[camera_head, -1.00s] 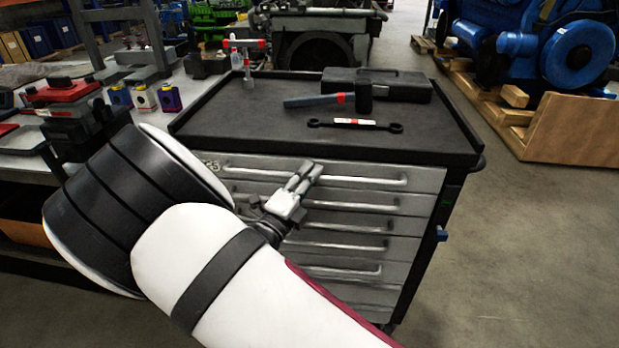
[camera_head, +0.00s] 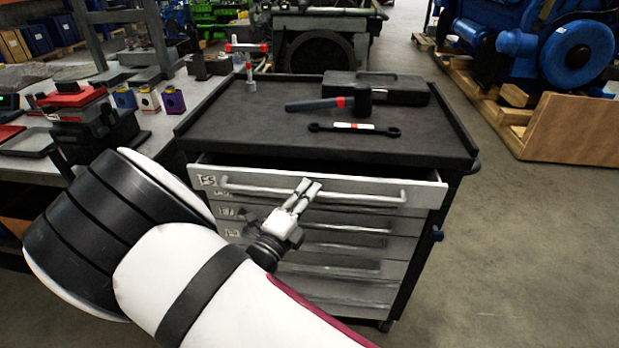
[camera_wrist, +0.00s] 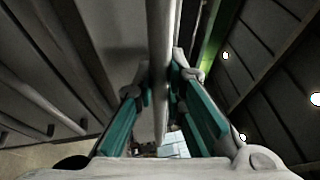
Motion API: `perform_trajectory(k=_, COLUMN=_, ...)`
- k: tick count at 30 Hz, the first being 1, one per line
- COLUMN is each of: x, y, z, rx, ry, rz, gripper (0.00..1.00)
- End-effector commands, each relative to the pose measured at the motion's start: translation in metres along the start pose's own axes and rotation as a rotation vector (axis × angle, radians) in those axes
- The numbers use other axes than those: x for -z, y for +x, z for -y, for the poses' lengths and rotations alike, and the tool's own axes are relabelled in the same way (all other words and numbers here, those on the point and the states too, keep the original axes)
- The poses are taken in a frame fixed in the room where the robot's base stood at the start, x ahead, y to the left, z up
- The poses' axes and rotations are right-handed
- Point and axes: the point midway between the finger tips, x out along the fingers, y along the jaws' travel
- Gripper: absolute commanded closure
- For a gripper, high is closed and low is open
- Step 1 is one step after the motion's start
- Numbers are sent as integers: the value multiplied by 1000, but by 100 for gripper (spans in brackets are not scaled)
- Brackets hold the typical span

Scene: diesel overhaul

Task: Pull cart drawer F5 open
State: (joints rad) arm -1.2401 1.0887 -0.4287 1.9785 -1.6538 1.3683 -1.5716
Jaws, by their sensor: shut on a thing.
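Cart drawer F5 (camera_head: 330,185) is the top drawer of the grey tool cart, with its label (camera_head: 208,181) at its left end. It stands partly open, with a dark gap showing behind its front. My gripper (camera_head: 304,194) is at the drawer's long bar handle (camera_head: 365,198), near its middle. In the wrist view the handle bar (camera_wrist: 161,70) runs between the two teal-padded fingers (camera_wrist: 172,95), and my gripper is shut on it. The drawer's inside is mostly hidden.
The lower drawers (camera_head: 345,240) are shut. On the cart top (camera_head: 250,120) lie a mallet (camera_head: 335,101), a wrench (camera_head: 353,128) and a black case (camera_head: 385,86). A workbench (camera_head: 30,165) stands at left. Floor (camera_head: 530,250) is clear at right.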

Motion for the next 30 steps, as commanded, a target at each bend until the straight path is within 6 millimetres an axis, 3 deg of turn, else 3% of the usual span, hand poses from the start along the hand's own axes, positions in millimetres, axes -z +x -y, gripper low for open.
perform_trajectory(k=1, x=6, y=-17, z=6, rx=-7, ry=-4, rz=4, gripper=100)
perform_trajectory(k=9, x=39, y=-95, z=24, rx=-6, ry=-4, rz=4, gripper=100)
perform_trajectory(k=15, x=60, y=-147, z=33, rx=-6, ry=-3, rz=4, gripper=100)
perform_trajectory(k=21, x=75, y=-182, z=40, rx=-5, ry=-1, rz=2, gripper=100)
perform_trajectory(k=30, x=84, y=-203, z=43, rx=-5, ry=1, rz=0, gripper=100)
